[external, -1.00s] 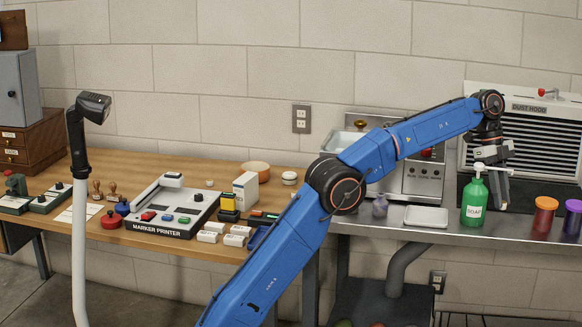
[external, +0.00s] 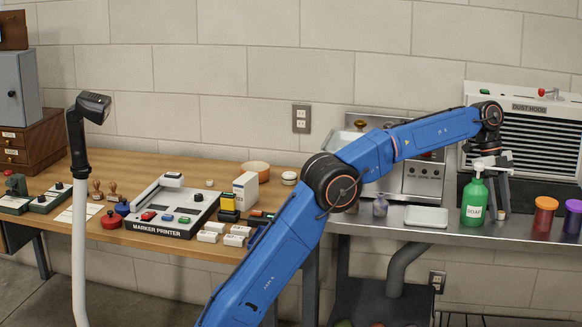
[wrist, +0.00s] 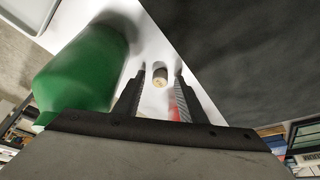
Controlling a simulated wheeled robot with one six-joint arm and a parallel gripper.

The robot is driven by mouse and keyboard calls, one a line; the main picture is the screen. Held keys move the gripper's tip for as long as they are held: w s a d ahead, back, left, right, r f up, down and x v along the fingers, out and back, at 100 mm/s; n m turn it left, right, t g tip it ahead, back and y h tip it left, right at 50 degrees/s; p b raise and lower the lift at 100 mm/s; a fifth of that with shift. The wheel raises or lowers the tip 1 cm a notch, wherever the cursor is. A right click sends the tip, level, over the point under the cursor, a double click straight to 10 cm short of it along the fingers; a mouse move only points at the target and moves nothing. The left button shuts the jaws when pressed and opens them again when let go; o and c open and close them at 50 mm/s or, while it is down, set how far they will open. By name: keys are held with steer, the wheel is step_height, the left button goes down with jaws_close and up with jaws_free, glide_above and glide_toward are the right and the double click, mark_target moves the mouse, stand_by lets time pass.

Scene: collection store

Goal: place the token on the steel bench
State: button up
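The token (external: 501,215) is a small pale, tan-topped cylinder. It stands on the steel bench (external: 455,240), just right of the green soap bottle. My gripper (external: 499,210) points down over it with its fingers spread. In the wrist view the token (wrist: 160,77) lies between the two fingertips (wrist: 160,71), with a visible gap on each side. The fingers do not appear to touch it.
The green soap bottle (external: 474,203) stands close to the left of my gripper. An orange jar (external: 544,216) and a purple jar (external: 572,217) stand to the right. A white tray (external: 426,217) lies left of the bottle. The dust hood (external: 530,140) is behind.

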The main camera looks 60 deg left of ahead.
steer(key=shift+r, duration=0.1)
steer(key=v, duration=0.7)
steer(key=shift+r, duration=0.3)
steer(key=shift+a, duration=0.1)
